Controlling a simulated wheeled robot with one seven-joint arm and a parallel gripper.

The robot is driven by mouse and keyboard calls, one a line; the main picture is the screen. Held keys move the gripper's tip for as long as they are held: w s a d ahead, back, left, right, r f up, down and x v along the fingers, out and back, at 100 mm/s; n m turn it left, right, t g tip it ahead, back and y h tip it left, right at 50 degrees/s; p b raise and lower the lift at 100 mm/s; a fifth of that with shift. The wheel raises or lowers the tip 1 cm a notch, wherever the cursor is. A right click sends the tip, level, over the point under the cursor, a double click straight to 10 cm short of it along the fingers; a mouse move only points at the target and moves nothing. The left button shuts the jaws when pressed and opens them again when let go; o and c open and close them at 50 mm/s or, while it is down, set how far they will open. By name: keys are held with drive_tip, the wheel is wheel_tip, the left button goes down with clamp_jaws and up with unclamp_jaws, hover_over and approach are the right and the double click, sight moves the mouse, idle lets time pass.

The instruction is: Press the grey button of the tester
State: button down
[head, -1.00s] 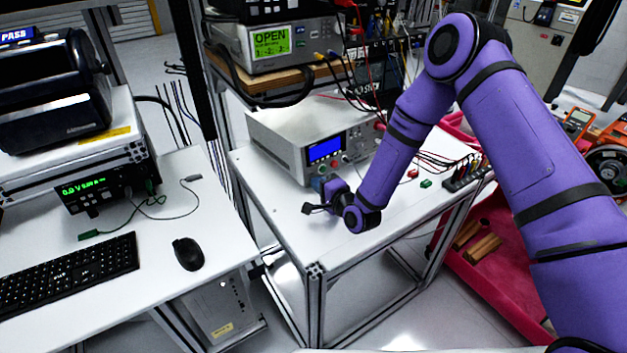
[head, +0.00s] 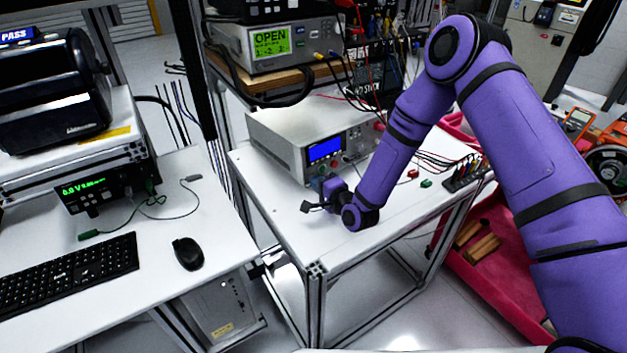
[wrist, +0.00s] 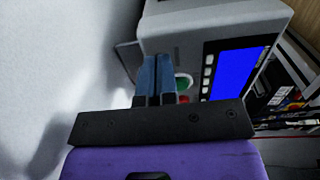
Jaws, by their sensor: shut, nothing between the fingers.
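The tester, a light grey box (head: 278,133) with a lit blue screen, stands on the white bench. In the wrist view its front panel (wrist: 190,48) fills the upper middle. A green round button (wrist: 184,83), a red one (wrist: 183,99) and a column of small pale keys (wrist: 208,75) show left of the screen. I cannot make out the grey button for certain; my fingers cover part of the panel. My gripper (head: 318,184) is at the tester's lower left front. Its blue fingers (wrist: 156,62) are together, with nothing between them. I cannot tell whether they touch the panel.
Red and green connectors (head: 426,184) and several cable leads lie on the bench to the right. An instrument reading OPEN (head: 270,45) sits on a shelf above. The bench's front left (head: 290,230) is clear. A mouse (head: 188,253) and keyboard are on the left table.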

drive_tip(key=shift+s+d, duration=0.1)
idle(0.3)
drive_tip(key=shift+v, duration=0.85)
drive_tip(key=shift+s, duration=0.1)
drive_tip(key=shift+v, duration=3.65)
